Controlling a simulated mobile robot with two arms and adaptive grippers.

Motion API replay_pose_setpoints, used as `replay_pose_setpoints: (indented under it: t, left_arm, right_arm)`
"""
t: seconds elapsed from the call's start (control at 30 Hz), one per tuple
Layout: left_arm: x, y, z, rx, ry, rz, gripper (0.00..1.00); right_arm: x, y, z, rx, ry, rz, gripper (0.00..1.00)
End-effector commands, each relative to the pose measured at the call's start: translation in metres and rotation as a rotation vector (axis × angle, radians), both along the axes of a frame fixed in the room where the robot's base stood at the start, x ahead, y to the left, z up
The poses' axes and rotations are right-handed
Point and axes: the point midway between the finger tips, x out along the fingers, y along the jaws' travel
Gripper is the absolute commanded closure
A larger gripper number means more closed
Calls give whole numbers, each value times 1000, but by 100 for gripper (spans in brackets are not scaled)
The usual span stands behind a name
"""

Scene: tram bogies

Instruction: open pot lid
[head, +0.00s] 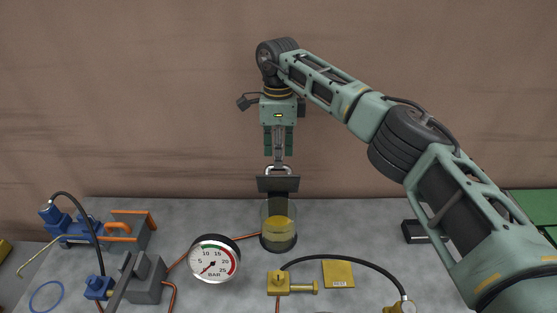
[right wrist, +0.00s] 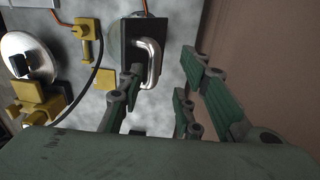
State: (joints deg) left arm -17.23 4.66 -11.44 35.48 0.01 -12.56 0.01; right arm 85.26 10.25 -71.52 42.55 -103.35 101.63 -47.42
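The pot (head: 278,230) is a clear, round vessel with yellow content and a dark base, upright on the grey table. In the right wrist view, the lid (right wrist: 130,38) and handle (right wrist: 153,58) show beside the green fingers (right wrist: 160,85); the exact contact is partly hidden. My left gripper is not in view.
A pressure gauge (head: 214,258) stands left of the pot. A brass valve (head: 290,283) and a yellow plate (head: 338,274) lie in front. Blue and orange pump parts (head: 110,230) fill the left side. A dark block (head: 415,231) is at right, beside some clear table.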

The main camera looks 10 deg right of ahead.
Motion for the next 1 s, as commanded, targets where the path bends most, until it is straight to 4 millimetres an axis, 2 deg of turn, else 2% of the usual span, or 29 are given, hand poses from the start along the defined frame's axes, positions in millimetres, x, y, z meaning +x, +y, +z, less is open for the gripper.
replay_pose_setpoints:
  t: [0.03,0.2,0.4,0.6,1.0]
  left_arm:
    - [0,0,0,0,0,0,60]
    - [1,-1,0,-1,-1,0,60]
    - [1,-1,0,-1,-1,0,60]
    - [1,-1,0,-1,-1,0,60]
    - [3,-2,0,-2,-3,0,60]
  right_arm:
    - [2,0,13,0,-5,0,68]
    - [5,0,50,-1,-4,-1,68]
    - [6,-1,81,-1,-1,0,68]
    - [7,-1,91,-1,0,0,68]
    - [7,-1,91,-1,1,1,68]
